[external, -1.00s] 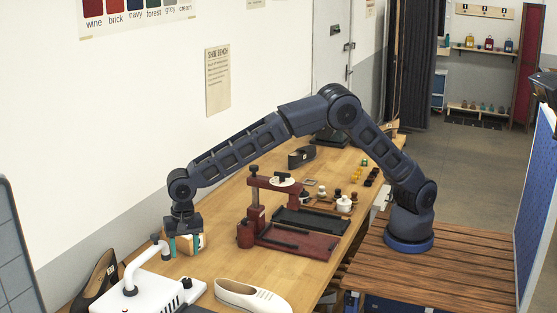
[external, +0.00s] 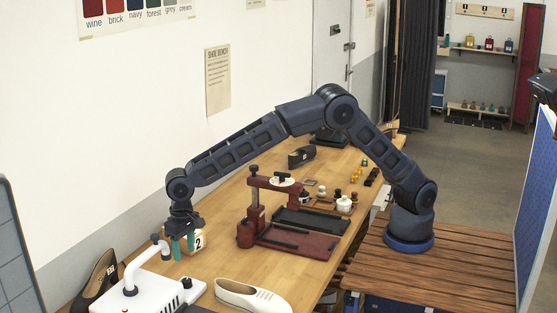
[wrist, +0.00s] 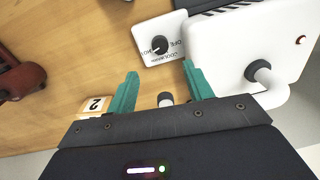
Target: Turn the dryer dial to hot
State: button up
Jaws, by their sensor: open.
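The white dryer (external: 138,292) stands at the near end of the bench, with a bent white pipe; its body also shows at the upper right of the wrist view (wrist: 222,55). The dial (wrist: 160,45) is a round black knob on a small white panel beside the dryer, with COOL, WARM and other small lettering; its exact setting is too small to read. The knob shows small in the external view (external: 187,283). My gripper (external: 183,247) is above the bench behind the dryer. In the wrist view its teal fingers (wrist: 160,72) are apart and empty, short of the dial.
A block marked 2 (external: 197,241) sits close beside my gripper. A white shoe (external: 250,296) lies right of the dial, and a dark shoe (external: 97,275) leans left of the dryer. A red press (external: 290,235) stands farther along the bench. The dryer pipe rises near my fingers.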

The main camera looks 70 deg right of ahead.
aim_at(187, 280)
jog(key=f, duration=1)
jog(key=shift+a+f, duration=0.3)
jog(key=shift+c, duration=0.4)
jog(key=c, duration=0.9)
jog(key=shift+n, duration=0.5)
jog(key=o, duration=1)
jog(key=r, duration=1)
jog(key=shift+d+r, duration=0.3)
jog(key=shift+r, duration=0.1)
